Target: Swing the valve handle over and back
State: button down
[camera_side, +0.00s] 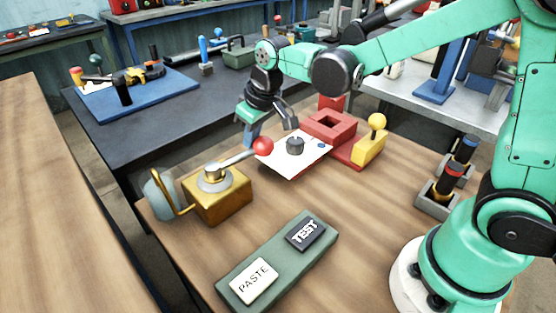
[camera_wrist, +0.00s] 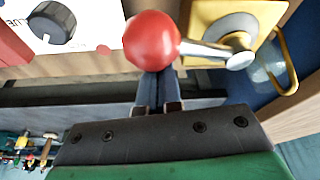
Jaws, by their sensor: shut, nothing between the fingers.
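The valve is a brass block (camera_side: 217,194) with a grey hub on top, at the left of the wooden table. Its silver handle (camera_side: 238,160) points up and right in the side view and ends in a red ball (camera_side: 263,146). The ball (camera_wrist: 152,40) and handle (camera_wrist: 205,50) also show in the wrist view. My gripper (camera_side: 250,140) is shut and empty, low beside the ball on its far side. In the wrist view the ball covers the fingertips of my gripper (camera_wrist: 157,82); I cannot tell whether they touch it.
A white panel with a dark knob (camera_side: 295,144) lies just right of the ball. A red block (camera_side: 330,127) and a yellow lever (camera_side: 371,145) stand beyond it. A green plate with PASTE and TEST buttons (camera_side: 253,281) is at the front. Bare table lies between valve and plate.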

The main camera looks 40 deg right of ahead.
aim_at(258, 145)
jog(key=s+m, duration=0.1)
jog(key=m, duration=0.1)
jog(key=s+a+m+h, duration=0.1)
jog(key=s+m, duration=0.1)
jog(key=s+a+m+g+h, duration=0.1)
jog(key=s+a+m+h, duration=0.1)
jog(key=s+a+m, duration=0.2)
jog(key=shift+a+m, duration=0.55)
jog(key=shift+m, duration=0.75)
jog(key=shift+a, duration=0.1)
